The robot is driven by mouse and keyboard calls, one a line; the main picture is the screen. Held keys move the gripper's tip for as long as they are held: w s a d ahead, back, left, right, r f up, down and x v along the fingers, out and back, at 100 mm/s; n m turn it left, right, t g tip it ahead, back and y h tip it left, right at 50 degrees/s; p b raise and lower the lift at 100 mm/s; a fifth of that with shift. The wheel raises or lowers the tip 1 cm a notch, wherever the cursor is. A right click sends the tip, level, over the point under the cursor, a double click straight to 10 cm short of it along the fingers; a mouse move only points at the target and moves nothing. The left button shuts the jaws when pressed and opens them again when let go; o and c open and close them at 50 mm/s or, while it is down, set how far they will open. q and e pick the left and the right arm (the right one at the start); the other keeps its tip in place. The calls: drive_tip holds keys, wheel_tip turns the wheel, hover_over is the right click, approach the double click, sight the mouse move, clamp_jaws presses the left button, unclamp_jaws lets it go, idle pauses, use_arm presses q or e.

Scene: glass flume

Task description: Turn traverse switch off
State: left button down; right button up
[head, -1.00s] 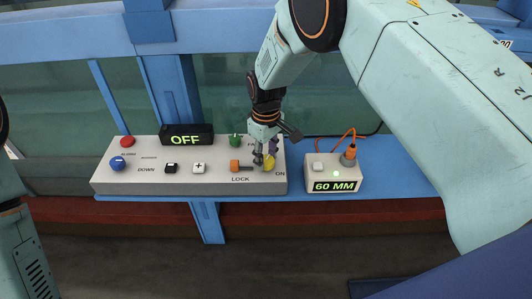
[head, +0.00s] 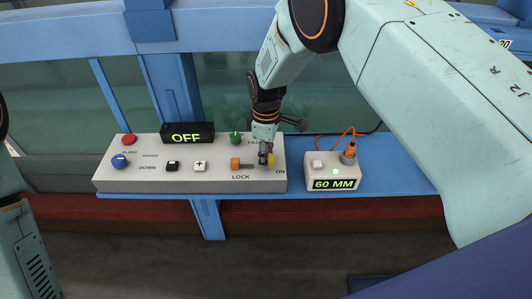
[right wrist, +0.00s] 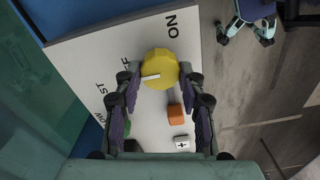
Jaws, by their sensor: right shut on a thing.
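A sloped white control panel (head: 215,180) stands on the blue ledge. Its yellow round knob (head: 270,160) is at the right end, near the word ON, partly covered by my gripper. My right gripper (head: 266,152) comes down from above and is shut on this knob. In the right wrist view the yellow knob (right wrist: 159,69) sits between my two fingertips (right wrist: 161,77). Its white pointer mark faces left, toward the partly hidden word OFF, away from ON. The black display (head: 187,134) reads OFF in green. No label naming a traverse switch is readable. My left gripper is not visible.
Close to the yellow knob are an orange lock lever (head: 236,164) and a green knob (head: 236,138). Black and white buttons, a blue knob (head: 119,161) and a red button (head: 129,140) are farther left. A small box (head: 332,172) reading 60 MM, with an orange cable, stands right.

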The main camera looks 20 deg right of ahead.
drive_tip(key=shift+w+r, duration=0.2)
drive_tip(key=shift+r, duration=0.05)
drive_tip(key=o, duration=1.2)
drive_tip(key=shift+s+f, duration=0.1)
drive_tip(key=shift+s, duration=0.1)
wheel_tip(320, 180, up, 12)
